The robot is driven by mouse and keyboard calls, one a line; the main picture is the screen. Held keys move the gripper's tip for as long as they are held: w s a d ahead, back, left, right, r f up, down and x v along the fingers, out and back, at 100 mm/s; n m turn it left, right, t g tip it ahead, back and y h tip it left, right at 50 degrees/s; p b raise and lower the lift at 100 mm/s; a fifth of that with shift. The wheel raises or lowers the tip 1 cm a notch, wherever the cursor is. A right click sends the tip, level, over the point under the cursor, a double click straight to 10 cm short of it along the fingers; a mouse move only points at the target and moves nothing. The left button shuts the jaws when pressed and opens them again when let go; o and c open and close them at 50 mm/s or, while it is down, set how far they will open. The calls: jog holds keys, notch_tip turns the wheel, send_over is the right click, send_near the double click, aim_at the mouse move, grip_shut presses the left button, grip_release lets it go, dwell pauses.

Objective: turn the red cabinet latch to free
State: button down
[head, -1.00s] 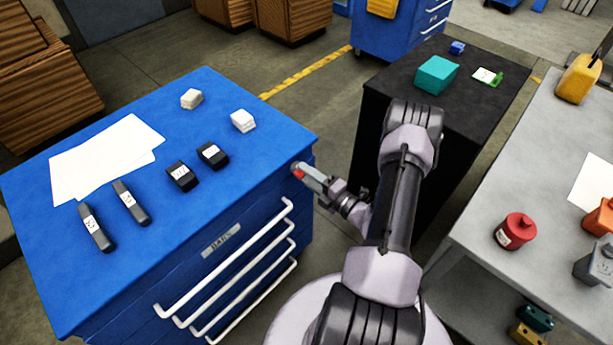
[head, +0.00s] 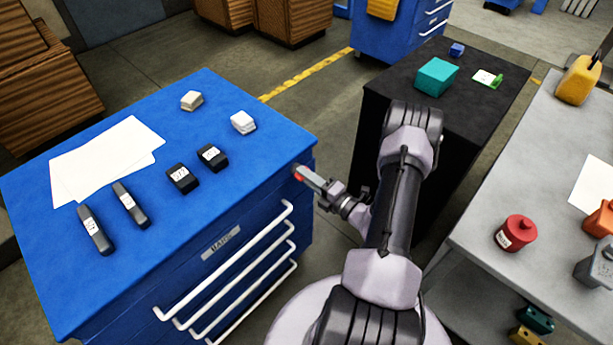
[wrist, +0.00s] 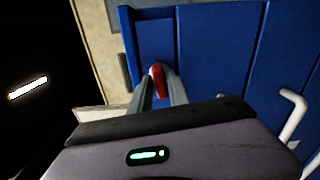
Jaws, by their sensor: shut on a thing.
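The red cabinet latch (head: 299,176) sits at the upper right corner of the blue drawer cabinet's front. It also shows in the wrist view (wrist: 157,80), between the two fingers. My gripper (head: 303,173) reaches it from the right and is shut on it. In the wrist view my gripper (wrist: 158,88) has a finger on each side of the latch. The fingers hide part of the latch, and its exact angle is hard to tell. The blue cabinet (head: 232,190) has its drawers closed, with white bar handles.
On the cabinet top lie white papers (head: 105,155), several dark labelled blocks and two pale blocks. A black cabinet (head: 400,85) stands behind my arm with a teal box (head: 436,76) on it. A grey bench (head: 470,215) with a red canister (head: 516,233) is at right.

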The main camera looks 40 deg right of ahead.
jog(key=shift+n+b, duration=1.35)
jog(key=shift+n, duration=6.75)
jog(key=c, duration=1.4)
grip_release()
jog(key=s+d+p, duration=0.1)
jog(key=s+p, duration=0.3)
jog(key=s, duration=1.3)
jog(key=shift+s+d, duration=0.15)
jog(key=shift+s, duration=0.05)
